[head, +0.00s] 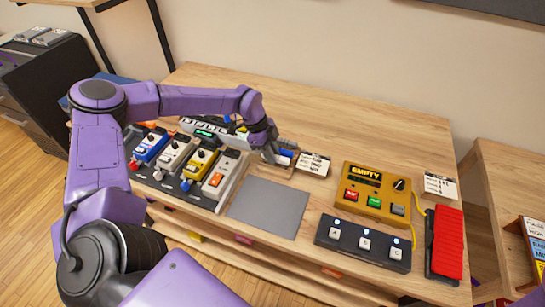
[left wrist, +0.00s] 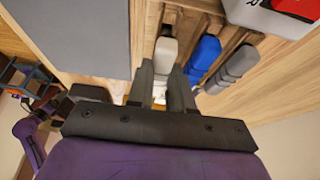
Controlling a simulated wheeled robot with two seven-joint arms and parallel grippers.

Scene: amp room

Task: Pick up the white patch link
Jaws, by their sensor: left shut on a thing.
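The white patch link (left wrist: 166,52) sits in a slot of a wooden rack (left wrist: 188,20) in the left wrist view. My left gripper (left wrist: 166,77) is shut on the white link, with one dark finger on each side of its near end. A blue link (left wrist: 205,55) and a grey link (left wrist: 238,65) lie in neighbouring slots to its right. In the head view my left gripper (head: 270,155) is over the left part of the rack, hiding the white link. The blue link (head: 286,153) shows beside it. I see no right gripper.
A grey mat (head: 268,208) lies in front of the rack. Several pedals stand left of it. A yellow box reading EMPTY (head: 368,192), a black switch box (head: 362,243) and a red pedal (head: 447,243) are on the right. The table's back is largely clear.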

